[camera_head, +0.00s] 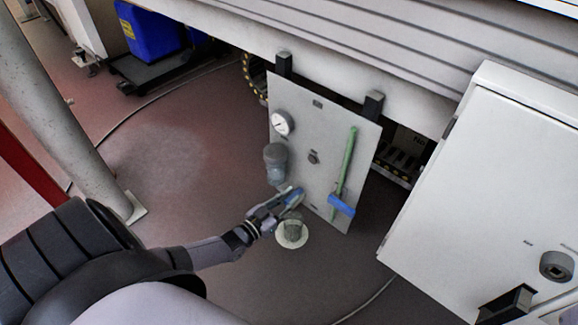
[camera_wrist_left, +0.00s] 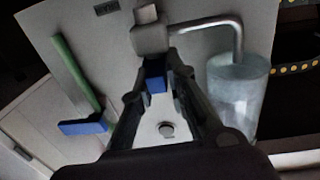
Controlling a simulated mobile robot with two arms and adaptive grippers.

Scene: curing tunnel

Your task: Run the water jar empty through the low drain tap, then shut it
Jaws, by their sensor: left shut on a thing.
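The low drain tap's blue lever (camera_head: 295,196) is below the jar. My left gripper (camera_head: 285,200) is shut on it, and the lever's blue end (camera_wrist_left: 155,80) shows between the fingers. My right gripper is out of view.
A drain cup (camera_head: 292,235) is on the floor below the tap. A white cabinet (camera_head: 490,180) stands at right.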

